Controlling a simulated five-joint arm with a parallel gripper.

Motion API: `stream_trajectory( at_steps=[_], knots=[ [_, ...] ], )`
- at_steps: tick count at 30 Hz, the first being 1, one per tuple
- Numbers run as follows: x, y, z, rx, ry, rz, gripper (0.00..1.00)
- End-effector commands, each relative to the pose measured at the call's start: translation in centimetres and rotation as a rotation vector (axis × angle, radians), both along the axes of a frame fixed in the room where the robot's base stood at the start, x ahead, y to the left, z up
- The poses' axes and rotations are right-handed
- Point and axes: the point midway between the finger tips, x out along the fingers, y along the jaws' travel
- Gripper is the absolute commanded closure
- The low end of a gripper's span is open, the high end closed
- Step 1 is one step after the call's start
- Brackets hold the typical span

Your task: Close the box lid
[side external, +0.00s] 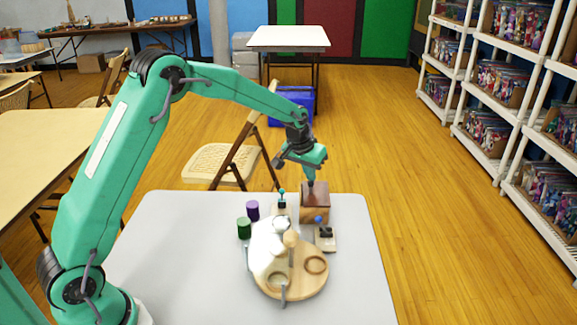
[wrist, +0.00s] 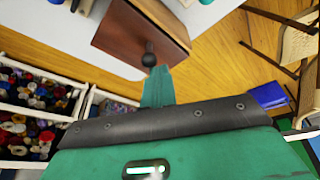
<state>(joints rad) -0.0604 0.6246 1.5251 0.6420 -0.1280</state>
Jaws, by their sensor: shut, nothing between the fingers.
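A brown wooden box (side external: 315,207) stands at the far right of the white table. It also shows at the top of the wrist view (wrist: 130,38), with a dark round knob (wrist: 149,59) at its near corner. I see no clear gap under its lid, but the lid's exact angle is hard to tell. My gripper (side external: 311,181) points down at the top of the box, at or just above it. In the wrist view its shut, empty fingers (wrist: 158,78) end close to the knob. Whether they touch the box is unclear.
A round wooden board (side external: 300,281) with a pale object (side external: 268,250) lies in front of the box. Green (side external: 244,229) and purple (side external: 253,210) cylinders stand left of it. The table's right front is clear.

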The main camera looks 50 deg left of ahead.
Motion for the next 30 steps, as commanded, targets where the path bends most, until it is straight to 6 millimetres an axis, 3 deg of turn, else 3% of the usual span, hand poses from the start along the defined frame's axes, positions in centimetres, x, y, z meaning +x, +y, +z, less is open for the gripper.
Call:
stream_trajectory(
  at_steps=[11, 30],
  knots=[
    [0.3, 0.0, 0.0, 0.0, 0.002, -0.001, 1.0],
    [3.9, 0.8, 1.1, 0.003, -0.001, 0.001, 1.0]
  ],
)
